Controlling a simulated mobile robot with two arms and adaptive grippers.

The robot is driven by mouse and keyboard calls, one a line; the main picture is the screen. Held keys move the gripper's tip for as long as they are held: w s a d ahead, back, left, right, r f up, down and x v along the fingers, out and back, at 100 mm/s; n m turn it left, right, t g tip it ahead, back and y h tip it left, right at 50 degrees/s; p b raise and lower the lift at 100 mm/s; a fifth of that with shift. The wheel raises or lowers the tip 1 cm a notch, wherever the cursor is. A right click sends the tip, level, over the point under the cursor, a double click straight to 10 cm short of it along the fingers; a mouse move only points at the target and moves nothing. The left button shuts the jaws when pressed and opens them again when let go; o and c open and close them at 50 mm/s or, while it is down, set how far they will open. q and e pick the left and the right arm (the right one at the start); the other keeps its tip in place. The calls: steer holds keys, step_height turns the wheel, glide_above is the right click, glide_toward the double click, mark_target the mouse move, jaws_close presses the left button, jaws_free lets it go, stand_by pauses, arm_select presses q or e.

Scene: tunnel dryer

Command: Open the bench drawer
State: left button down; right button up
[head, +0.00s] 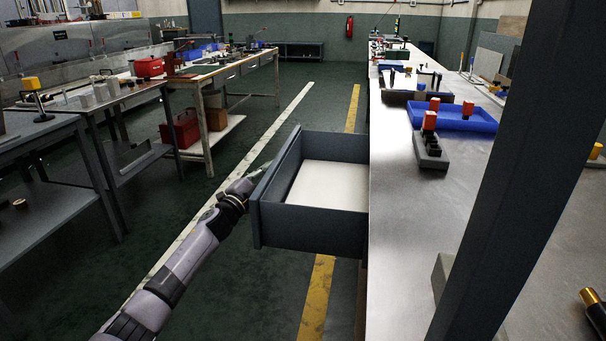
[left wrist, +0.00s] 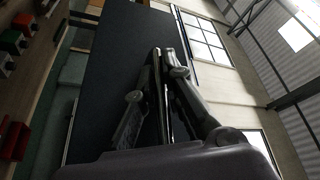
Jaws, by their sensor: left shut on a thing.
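The bench drawer (head: 310,222) is a dark grey box with a pale bottom. It stands well out from the left side of the long bench (head: 400,240) and looks empty. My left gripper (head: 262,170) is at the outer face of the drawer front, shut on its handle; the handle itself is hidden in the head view. In the left wrist view, my left gripper's fingers (left wrist: 160,62) are close together against the dark drawer front (left wrist: 112,75). My right gripper is not in view.
A blue tray (head: 452,122) and a grey block with orange-topped parts (head: 430,150) sit on the bench. A dark post (head: 500,180) crosses the right side. Worktables (head: 205,80) stand at left. The aisle floor (head: 230,280) around my left arm is clear.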

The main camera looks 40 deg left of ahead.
arm_select(q)
steer(key=s+a, duration=0.4)
steer(key=a, duration=0.4)
steer(key=shift+a+f+b, duration=0.15)
steer(key=shift+b, duration=0.15)
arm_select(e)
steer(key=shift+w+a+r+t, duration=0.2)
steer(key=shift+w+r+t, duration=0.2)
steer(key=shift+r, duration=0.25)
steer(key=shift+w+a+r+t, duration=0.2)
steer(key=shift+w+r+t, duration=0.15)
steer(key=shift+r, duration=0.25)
arm_select(q)
steer(key=c, duration=2)
jaws_free()
steer(key=shift+o, duration=0.2)
steer(key=shift+s, duration=0.1)
steer(key=v, duration=1.2)
steer(key=shift+f, duration=0.1)
